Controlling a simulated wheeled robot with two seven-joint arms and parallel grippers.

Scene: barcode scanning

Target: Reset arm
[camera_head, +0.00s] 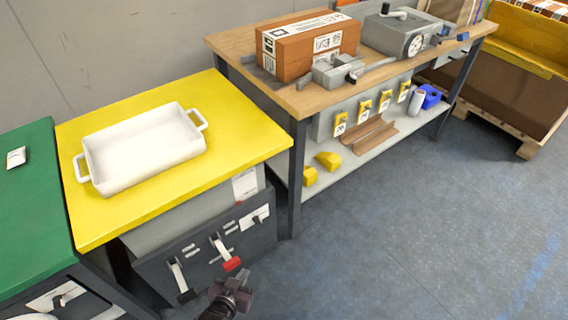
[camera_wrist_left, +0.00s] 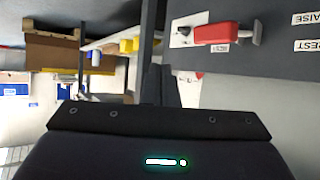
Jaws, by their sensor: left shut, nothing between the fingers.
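A lever with a red handle (camera_head: 232,264) sticks out from the dark front panel under the yellow table. The left wrist view shows the red handle (camera_wrist_left: 215,33) close up on its pale plate, at the upper right. My left gripper (camera_head: 236,285) is at the bottom of the head view, just below the red handle. Its fingers (camera_wrist_left: 157,75) are shut and empty, and appear apart from the handle. A lever with a black handle (camera_head: 187,296) is to the left, and another lever (camera_head: 257,219) is up and to the right. My right gripper is not in view.
A white tray (camera_head: 111,183) stands on the yellow table (camera_head: 230,135). A green table (camera_head: 32,210) is at the left. A wooden workbench (camera_head: 290,95) holds a cardboard box (camera_head: 300,68) and grey devices. The floor (camera_head: 400,220) at the right is clear.

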